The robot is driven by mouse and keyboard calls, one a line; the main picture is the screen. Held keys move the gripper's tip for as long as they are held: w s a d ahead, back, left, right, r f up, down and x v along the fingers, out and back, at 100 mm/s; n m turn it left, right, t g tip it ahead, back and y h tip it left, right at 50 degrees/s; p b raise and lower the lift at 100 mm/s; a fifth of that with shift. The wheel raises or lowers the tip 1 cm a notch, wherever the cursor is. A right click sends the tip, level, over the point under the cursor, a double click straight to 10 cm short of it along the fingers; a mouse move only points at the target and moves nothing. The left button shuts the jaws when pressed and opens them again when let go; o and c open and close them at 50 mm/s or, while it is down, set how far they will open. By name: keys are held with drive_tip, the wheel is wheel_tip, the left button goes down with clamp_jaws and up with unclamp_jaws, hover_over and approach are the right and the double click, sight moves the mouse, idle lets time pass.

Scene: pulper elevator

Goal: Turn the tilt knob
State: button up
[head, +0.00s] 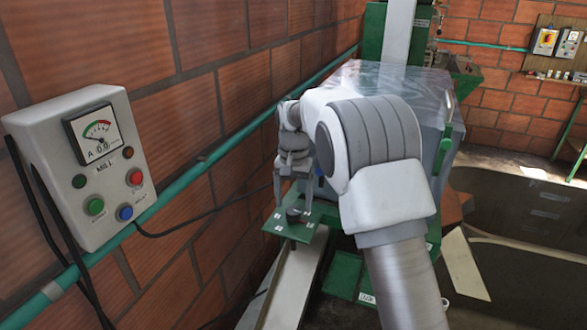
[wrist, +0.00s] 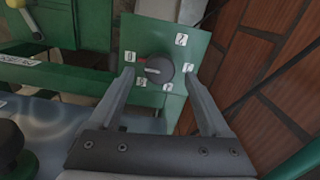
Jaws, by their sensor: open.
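The tilt knob (wrist: 159,69) is a dark round knob with a pale and red pointer mark, on a green plate (wrist: 140,32) with several white labels around it. In the wrist view its pointer faces left, towards the label on that side. My gripper (wrist: 162,88) is open, with one finger on each side of the knob and visible gaps between. Whether the fingertips are level with the knob I cannot tell. In the head view my gripper (head: 292,200) is above the green plate (head: 290,230), and the knob (head: 296,214) is partly hidden by it.
A grey control box (head: 85,165) with a meter and buttons hangs on the brick wall (head: 200,45) at left. A teal pipe (head: 180,188) runs along the wall. The green machine (head: 371,30) with a clear cover stands behind my arm. Dark basins (head: 500,205) lie at right.

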sight(294, 210)
wheel_tip(294, 210, up, 15)
drive_tip(key=shift+r, duration=0.2)
idle(0.3)
